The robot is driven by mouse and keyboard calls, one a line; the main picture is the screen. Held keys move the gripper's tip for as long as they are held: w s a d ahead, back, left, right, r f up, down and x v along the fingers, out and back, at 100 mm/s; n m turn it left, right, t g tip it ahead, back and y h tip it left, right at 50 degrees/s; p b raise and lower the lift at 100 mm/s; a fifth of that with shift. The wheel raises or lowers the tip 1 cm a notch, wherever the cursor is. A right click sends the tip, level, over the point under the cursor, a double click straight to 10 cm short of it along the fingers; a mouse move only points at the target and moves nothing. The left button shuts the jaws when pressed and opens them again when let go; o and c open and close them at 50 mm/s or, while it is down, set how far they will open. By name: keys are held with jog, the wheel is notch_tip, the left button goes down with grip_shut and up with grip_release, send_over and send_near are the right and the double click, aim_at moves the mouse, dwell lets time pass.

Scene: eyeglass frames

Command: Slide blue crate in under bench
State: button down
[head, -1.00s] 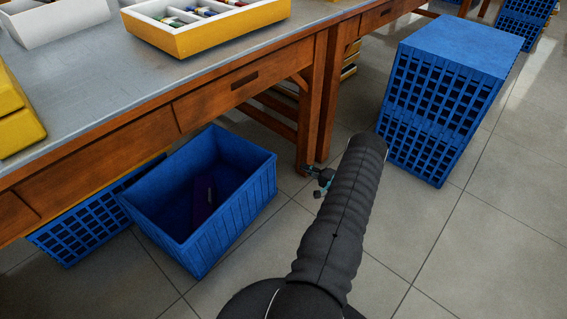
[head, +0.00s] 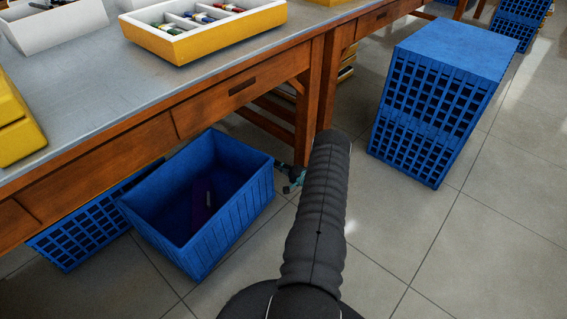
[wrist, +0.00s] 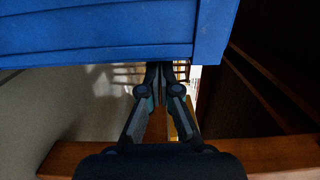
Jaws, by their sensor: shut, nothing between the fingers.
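The open-topped blue crate (head: 225,222) stands on the floor at the bench's front, partly under its edge and tilted to it in plan. Something dark lies inside it, too dim to make out. The wooden bench (head: 125,155) has a grey top. My gripper (head: 292,178) is at the crate's right end, low by its far right corner, partly hidden by my arm. In the wrist view my gripper (wrist: 160,70) is shut and empty, its tips close to the blue crate's wall (wrist: 110,35). I cannot tell whether they touch.
Another blue crate with a grid wall (head: 75,238) lies under the bench, left of the open crate. A bench leg (head: 308,105) stands behind my gripper. Stacked blue crates (head: 440,105) stand at right. The floor (head: 450,255) at front right is clear.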

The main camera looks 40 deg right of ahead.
jog(key=shift+a, duration=0.25)
jog(key=shift+w+a+b, duration=0.1)
jog(key=shift+a+b, duration=0.3)
jog(key=shift+a, duration=0.5)
jog(key=shift+d, duration=0.15)
jog(key=s+d+b, duration=0.3)
jog(key=s+d, duration=0.2)
jog(key=s, duration=0.5)
jog(key=shift+d+b, duration=0.3)
